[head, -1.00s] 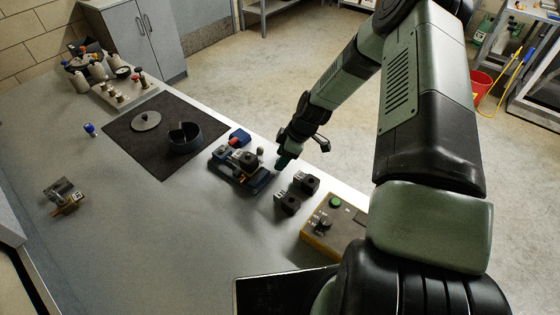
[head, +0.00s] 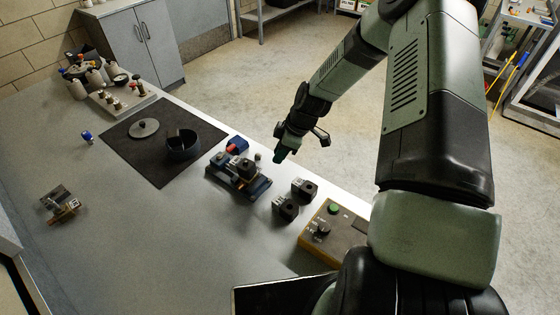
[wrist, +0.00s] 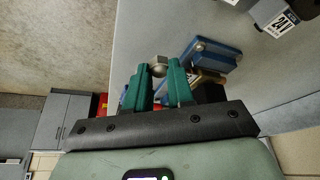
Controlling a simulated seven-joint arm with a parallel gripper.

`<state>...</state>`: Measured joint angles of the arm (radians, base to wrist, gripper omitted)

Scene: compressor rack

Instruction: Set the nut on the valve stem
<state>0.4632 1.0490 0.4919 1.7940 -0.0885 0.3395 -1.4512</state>
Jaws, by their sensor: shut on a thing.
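My gripper (head: 279,157) is above the bench's far edge, just up and right of a blue fixture (head: 262,188) with dark and red parts on it. In the wrist view its green fingers (wrist: 158,75) are shut on a small metallic nut (wrist: 158,64) at their tips. The nut is too small to make out in the head view. Part of the blue fixture (wrist: 212,53) shows to the right of the fingers in the wrist view, apart from the nut. I cannot make out the valve stem clearly in either view.
Two dark blocks (head: 286,209) and a yellow control box (head: 325,232) stand right of the fixture. A dark mat (head: 150,162) with a round bowl (head: 182,146) lies left of it. A metal and brass fitting (head: 62,207) sits on the clear near bench.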

